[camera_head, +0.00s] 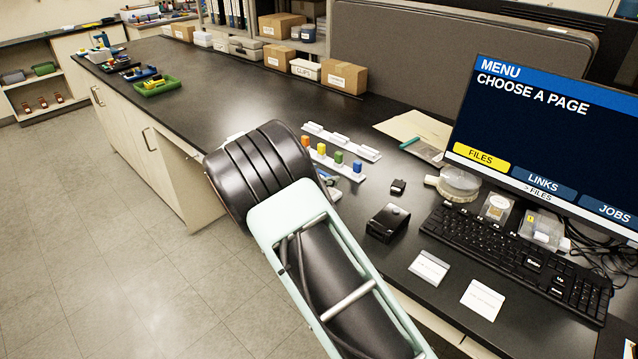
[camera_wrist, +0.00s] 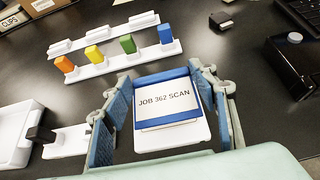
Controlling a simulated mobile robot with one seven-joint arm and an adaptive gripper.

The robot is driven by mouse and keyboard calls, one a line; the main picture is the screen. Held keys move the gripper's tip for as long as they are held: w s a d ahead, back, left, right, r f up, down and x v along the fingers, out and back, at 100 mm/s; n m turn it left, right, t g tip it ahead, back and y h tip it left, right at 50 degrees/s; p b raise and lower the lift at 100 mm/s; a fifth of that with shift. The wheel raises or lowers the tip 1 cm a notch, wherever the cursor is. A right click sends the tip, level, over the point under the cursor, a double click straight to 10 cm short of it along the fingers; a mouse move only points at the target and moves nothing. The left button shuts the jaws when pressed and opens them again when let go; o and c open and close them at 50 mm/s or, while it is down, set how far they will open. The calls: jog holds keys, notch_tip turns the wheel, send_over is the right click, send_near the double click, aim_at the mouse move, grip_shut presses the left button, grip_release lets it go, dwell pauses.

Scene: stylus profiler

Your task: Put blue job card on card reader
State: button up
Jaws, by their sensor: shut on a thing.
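My gripper (camera_wrist: 165,100) shows in the wrist view with its blue-grey fingers on either side of a blue-edged card (camera_wrist: 167,103). The card has a white label reading "JOB 362 SCAN", and the gripper is shut on it. A white surface shows just below the card; I cannot tell whether they touch. In the head view my arm hides most of the gripper and card. I cannot tell for certain which thing is the card reader. A black box with a round button (camera_wrist: 293,66) stands right of the gripper, also in the head view (camera_head: 388,222).
A white rack (camera_wrist: 120,64) with orange, yellow, green and blue upright pieces stands beyond the gripper. White fixtures (camera_wrist: 18,136) lie to the left. A keyboard (camera_head: 510,258) and monitor (camera_head: 545,130) are at the right.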

jog(key=shift+w+a+f, duration=0.1)
jog(key=shift+w+f, duration=0.05)
jog(key=shift+f, duration=0.15)
jog(key=shift+w+f, duration=0.1)
jog(key=shift+f, duration=1.55)
jog(key=shift+f, duration=0.15)
jog(key=o, duration=0.8)
jog(key=shift+r, duration=0.25)
jog(key=b+v, duration=0.1)
jog(key=v, duration=1.1)
